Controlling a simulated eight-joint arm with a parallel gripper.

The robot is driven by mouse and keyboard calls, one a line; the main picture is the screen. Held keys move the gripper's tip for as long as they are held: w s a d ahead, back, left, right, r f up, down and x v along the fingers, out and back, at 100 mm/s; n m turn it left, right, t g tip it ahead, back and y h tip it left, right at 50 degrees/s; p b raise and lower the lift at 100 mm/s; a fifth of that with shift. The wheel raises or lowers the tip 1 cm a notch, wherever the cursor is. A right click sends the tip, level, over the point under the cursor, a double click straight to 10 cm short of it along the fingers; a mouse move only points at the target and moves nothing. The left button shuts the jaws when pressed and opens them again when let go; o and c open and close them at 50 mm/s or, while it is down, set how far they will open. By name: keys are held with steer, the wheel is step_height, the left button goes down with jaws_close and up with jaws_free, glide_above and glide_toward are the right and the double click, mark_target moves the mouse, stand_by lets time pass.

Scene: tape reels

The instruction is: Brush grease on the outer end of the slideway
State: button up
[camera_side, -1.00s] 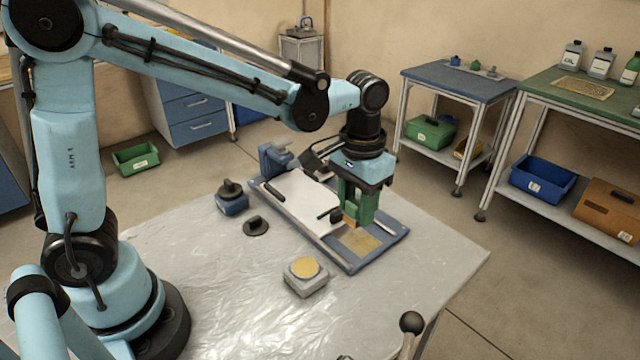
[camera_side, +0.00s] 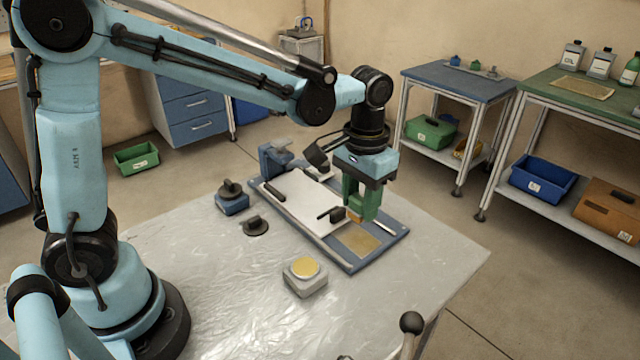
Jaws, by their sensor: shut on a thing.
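My gripper (camera_side: 358,214) has green fingers and is shut on a small orange-brown piece, perhaps the brush (camera_side: 354,217), mostly hidden between the fingers. It is over the right-hand side of the slideway (camera_side: 398,237), a blue base with pale rails. A white plate (camera_side: 302,200) covers much of the slideway. One bare rail end (camera_side: 384,227) shows just right of the fingertips. Whether the held piece touches a rail I cannot tell. A grey pot with yellow grease (camera_side: 305,267) stands in front of the slideway.
A tan pad (camera_side: 359,243) lies on the slideway's near end. A blue block with a black knob (camera_side: 231,197) and a black disc with a handle (camera_side: 255,226) stand to the left. A black-knobbed lever (camera_side: 411,323) rises at the front. The table's front left (camera_side: 215,300) is clear.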

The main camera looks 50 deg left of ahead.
mark_target(352, 252)
steer(key=w+a, duration=0.2)
steer(key=w, duration=0.4)
steer(key=shift+s+d+f, duration=0.1)
steer(key=shift+d+f, duration=0.05)
steer(key=shift+f, duration=1.6)
steer(key=shift+s+d+f, duration=0.1)
steer(key=shift+f, duration=1.6)
steer(key=shift+s+f, duration=0.4)
steer(key=shift+f, duration=0.2)
steer(key=shift+c, duration=0.3)
steer(key=shift+s+d, duration=0.1)
steer(key=shift+s, duration=2.9)
steer(key=shift+w+d, duration=0.3)
steer(key=shift+w, duration=3.3)
steer(key=shift+s+d, duration=0.4)
steer(key=shift+s, duration=3.2)
steer(key=shift+w+r, duration=0.1)
steer(key=shift+r, duration=3.95)
